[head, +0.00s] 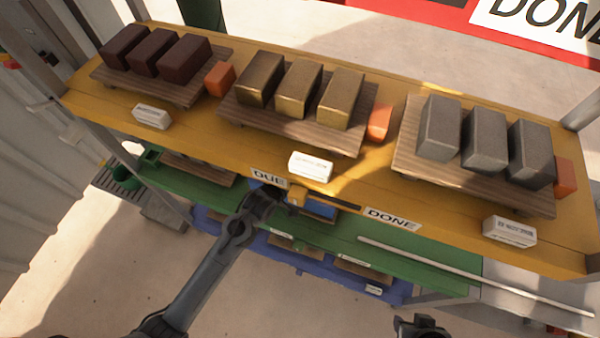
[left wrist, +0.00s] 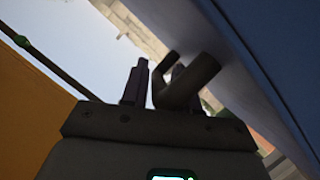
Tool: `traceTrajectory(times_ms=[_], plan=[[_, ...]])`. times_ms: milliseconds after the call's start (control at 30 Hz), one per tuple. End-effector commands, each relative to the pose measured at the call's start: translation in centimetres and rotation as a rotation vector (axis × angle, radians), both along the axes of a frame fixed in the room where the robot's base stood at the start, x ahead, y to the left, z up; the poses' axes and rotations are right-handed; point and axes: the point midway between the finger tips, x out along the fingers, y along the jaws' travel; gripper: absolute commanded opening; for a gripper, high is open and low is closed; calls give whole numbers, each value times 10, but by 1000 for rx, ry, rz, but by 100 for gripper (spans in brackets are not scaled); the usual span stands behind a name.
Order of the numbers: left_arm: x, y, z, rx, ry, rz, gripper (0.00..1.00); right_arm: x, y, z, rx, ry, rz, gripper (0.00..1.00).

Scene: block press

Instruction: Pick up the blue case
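The blue case (head: 320,209) shows only in part in the head view, under the front edge of the yellow shelf. In the left wrist view a large blue surface (left wrist: 285,50) fills the right side, with a dark bent handle (left wrist: 185,85) near it. My left gripper (head: 266,192) is at the shelf front, beside the case. In the left wrist view its fingers (left wrist: 157,82) stand apart, with the handle overlapping the right finger. I cannot tell whether they touch. My right gripper (head: 422,326) is at the bottom edge, mostly cut off and apart from the case.
The yellow shelf (head: 215,135) overhangs the case and carries wooden pallets with dark, gold and grey blocks, orange cubes and white labels. DUE (head: 268,178) and DONE (head: 393,219) signs sit on its front edge. A green shelf (head: 400,262) lies below. Bare floor is in front.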

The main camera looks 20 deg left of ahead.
Motion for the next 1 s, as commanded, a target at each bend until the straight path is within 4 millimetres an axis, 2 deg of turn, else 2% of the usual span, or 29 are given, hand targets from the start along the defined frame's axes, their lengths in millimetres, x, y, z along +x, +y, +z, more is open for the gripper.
traceTrajectory(times_ms=[133,300,333,1000], plan=[[0,0,0,0,0,0,28,0,1,0,4,1,-3,43],[0,0,0,0,0,0,2,0,2,0,7,1,-4,43],[0,0,0,0,0,0,0,0,2,0,7,1,-4,43],[0,0,0,0,0,0,0,0,0,0,-3,2,3,43]])
